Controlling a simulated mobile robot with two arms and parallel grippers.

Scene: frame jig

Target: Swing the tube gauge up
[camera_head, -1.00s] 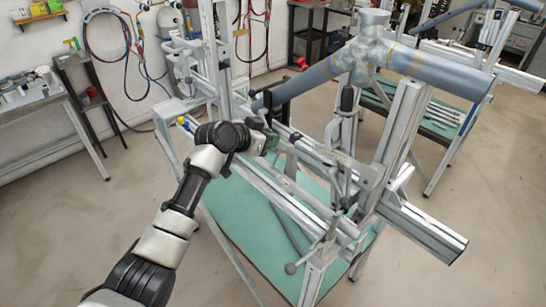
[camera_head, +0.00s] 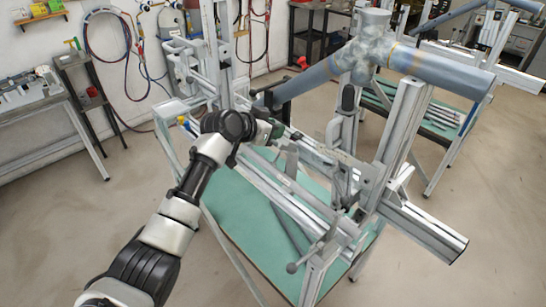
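A metal frame jig (camera_head: 265,185) stands in the middle on a bench with a green top. A thick blue-grey tube (camera_head: 440,72) with a branched joint (camera_head: 368,48) lies across the jig's upper part. I cannot tell for certain which jig part is the tube gauge. My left arm comes in from the lower left. Its gripper (camera_head: 268,130) is at the jig's middle rail, below the tube's left end. It is small and partly hidden by the wrist and rails, so its opening and any contact are unclear. My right gripper is not in view.
Black-handled clamps (camera_head: 348,98) and a ball-ended lever (camera_head: 292,267) stick out from the jig. An aluminium profile (camera_head: 425,232) juts out at lower right. A second green bench (camera_head: 425,118) stands behind at right. The floor left of the jig is clear.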

